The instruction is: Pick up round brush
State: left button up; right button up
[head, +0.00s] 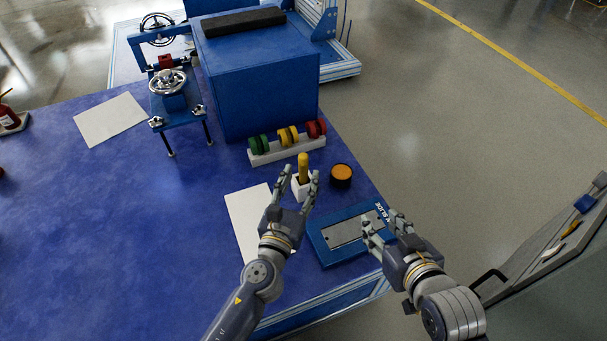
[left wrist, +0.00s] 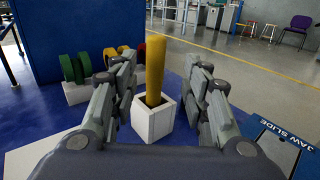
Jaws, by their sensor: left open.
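The round brush shows as a yellow upright handle (head: 303,167) standing in a small white square holder (head: 300,187) on the blue table. In the left wrist view the yellow handle (left wrist: 155,70) rises, slightly tilted, out of the white holder (left wrist: 153,119). My left gripper (head: 301,174) is open, with its fingers on either side of the handle; in the left wrist view there is a gap between each finger and the handle. The brush's lower end is hidden in the holder. My right gripper (head: 379,226) is above the blue jaw slide plate, with its fingers apart and nothing seen between them.
The blue jaw slide plate (head: 322,247) lies near the table's front right edge. An orange-topped black round tin (head: 341,175) stands right of the holder. A white rack with green (head: 259,144), yellow and red wheels is behind it, before a large blue box (head: 260,85).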

aim_at(302, 168)
pick_arm(q)
jog(key=x, duration=0.5)
jog(key=shift+w+a+r, duration=0.1)
jog(key=shift+w+a, duration=0.15)
grip_shut()
